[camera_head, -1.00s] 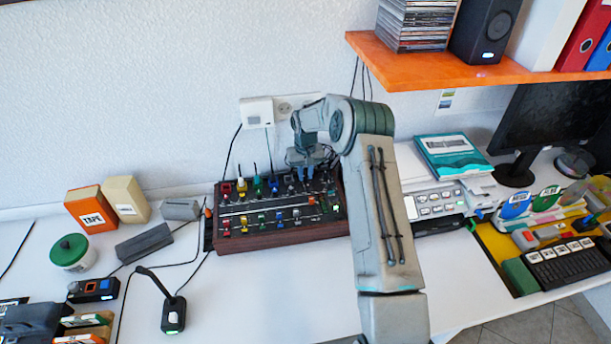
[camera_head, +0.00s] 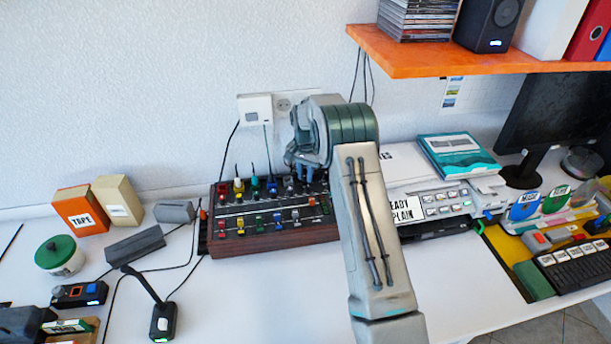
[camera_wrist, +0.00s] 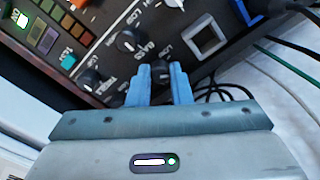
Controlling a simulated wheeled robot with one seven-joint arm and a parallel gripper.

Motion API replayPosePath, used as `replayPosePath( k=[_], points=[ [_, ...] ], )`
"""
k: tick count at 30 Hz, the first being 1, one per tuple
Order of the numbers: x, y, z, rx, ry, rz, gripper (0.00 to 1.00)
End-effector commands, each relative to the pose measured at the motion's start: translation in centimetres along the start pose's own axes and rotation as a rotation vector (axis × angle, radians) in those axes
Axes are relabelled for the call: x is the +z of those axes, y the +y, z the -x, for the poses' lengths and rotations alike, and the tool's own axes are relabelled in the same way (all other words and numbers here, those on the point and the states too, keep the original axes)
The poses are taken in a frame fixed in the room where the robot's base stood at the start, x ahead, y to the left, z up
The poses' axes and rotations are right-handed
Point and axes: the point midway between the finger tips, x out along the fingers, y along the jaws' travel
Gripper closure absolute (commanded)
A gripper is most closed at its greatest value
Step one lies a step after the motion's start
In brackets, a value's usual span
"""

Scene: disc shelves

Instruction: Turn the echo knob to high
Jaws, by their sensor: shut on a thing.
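The mixer (camera_head: 275,243) is a dark panel with a reddish-brown wooden front, standing against the wall in the head view. In the wrist view its panel (camera_wrist: 75,12) carries several black knobs. The fingertips of my gripper (camera_wrist: 161,76) are shut on a small dark knob (camera_wrist: 160,73) at the panel's edge side. The fingers hide most of this knob and its pointer, and I cannot read a name for it. Other black knobs (camera_wrist: 128,41) sit to its left, near labels that look like BASS and TREBLE. In the head view my gripper (camera_head: 304,172) is over the mixer's back right part.
A square switch or socket (camera_wrist: 203,40) and dark cables (camera_wrist: 285,12) are close to the right of my gripper. A wall box with a socket (camera_head: 256,108) is behind my wrist. An orange shelf (camera_head: 450,63) hangs at upper right.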

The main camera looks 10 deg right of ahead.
Motion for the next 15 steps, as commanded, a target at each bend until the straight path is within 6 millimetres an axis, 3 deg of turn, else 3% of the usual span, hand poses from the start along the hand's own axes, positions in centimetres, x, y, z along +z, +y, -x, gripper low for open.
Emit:
replayPosePath(
  k=[15],
  points=[
    [-0.04,-0.05,0.13,-0.002,0.001,-0.032,1.00]
  ],
)
